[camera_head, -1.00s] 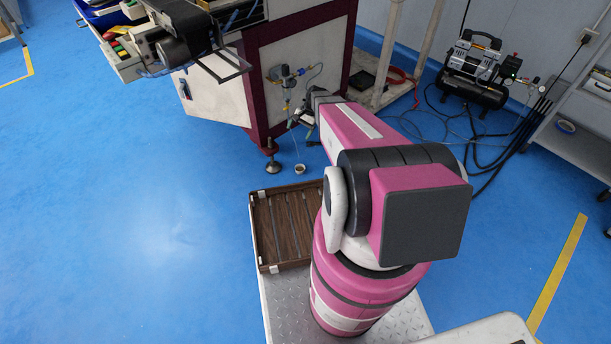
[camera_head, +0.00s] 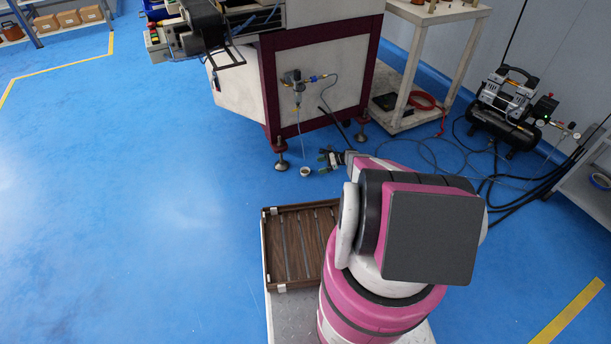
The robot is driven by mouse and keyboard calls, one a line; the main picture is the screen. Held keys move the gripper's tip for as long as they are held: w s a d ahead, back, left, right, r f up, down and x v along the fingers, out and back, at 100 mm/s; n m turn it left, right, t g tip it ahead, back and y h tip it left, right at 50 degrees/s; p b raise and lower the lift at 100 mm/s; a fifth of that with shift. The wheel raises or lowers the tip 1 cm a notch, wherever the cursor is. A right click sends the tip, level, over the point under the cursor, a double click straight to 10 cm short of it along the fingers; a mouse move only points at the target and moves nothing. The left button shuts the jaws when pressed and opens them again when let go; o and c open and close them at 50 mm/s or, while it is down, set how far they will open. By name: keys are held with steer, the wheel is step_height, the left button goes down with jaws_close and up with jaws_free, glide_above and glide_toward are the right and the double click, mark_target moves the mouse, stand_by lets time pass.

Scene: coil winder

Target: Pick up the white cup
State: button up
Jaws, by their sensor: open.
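The white cup (camera_head: 306,171) is small in view and stands on the blue floor in front of the coil winder, below a thin hanging tube. My gripper (camera_head: 323,160) is open and low, just right of the cup. Its fingers point left. In this view its lower finger is close to the cup, but I cannot tell whether they touch. Nothing shows between the fingers. My pink and black arm hides part of the floor behind the gripper.
The coil winder (camera_head: 321,75) has feet standing on the floor near the cup. A regulator (camera_head: 294,80) hangs on its side. A brown slatted tray (camera_head: 301,243) sits on my base. A compressor (camera_head: 512,105) and hoses lie at right. The floor at left is clear.

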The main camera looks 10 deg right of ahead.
mark_target(307, 170)
steer(key=x, duration=0.9)
steer(key=shift+s+a, duration=0.2)
steer(key=shift+a, duration=0.15)
steer(key=c, duration=1)
steer(key=shift+c, duration=0.3)
steer(key=shift+r, duration=0.15)
